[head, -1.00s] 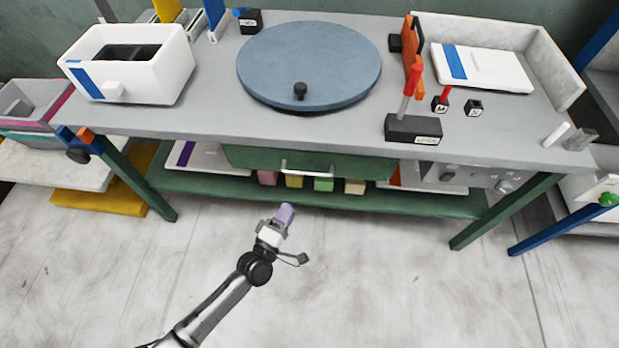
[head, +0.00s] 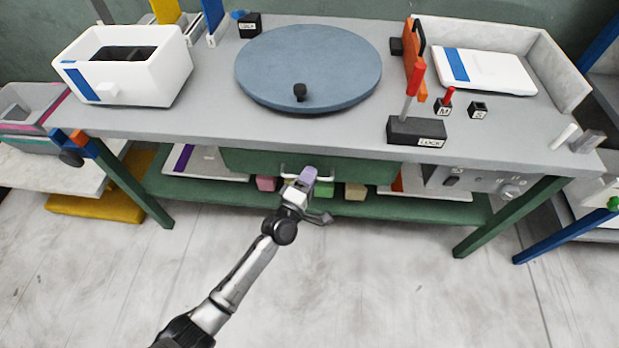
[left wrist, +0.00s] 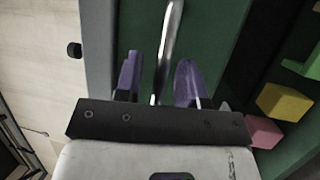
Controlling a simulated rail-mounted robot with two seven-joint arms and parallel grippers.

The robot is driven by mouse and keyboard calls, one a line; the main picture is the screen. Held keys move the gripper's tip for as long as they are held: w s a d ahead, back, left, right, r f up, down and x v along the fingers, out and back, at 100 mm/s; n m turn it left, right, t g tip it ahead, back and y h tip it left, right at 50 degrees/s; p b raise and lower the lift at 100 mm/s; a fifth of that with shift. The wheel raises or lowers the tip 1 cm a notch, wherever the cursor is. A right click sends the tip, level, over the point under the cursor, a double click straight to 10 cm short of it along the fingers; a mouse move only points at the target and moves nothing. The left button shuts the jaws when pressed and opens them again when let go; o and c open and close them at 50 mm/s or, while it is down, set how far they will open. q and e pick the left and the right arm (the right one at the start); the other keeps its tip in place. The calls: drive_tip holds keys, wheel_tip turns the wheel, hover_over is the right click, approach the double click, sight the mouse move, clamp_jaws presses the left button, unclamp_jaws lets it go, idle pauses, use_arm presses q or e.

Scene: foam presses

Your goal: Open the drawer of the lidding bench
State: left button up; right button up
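The lidding bench (head: 215,125) has a grey top with a dark green drawer (head: 365,168) below its front edge; the drawer looks closed. Its metal bar handle (head: 287,174) is partly hidden by my left gripper (head: 309,174) in the head view. In the left wrist view the handle (left wrist: 169,45) runs between the two purple fingers of my left gripper (left wrist: 158,80). The fingers are apart, with a visible gap on each side of the bar. My right gripper is in neither view.
A round blue-grey lid (head: 308,65), a white bin (head: 130,70) and a LOCK lever block (head: 416,132) are on the bench top. A green lower shelf (head: 330,203) holds several coloured blocks. Green legs (head: 510,215) flank clear floor in front.

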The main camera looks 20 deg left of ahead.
use_arm(q)
drive_tip(key=shift+c, duration=0.5)
clamp_jaws()
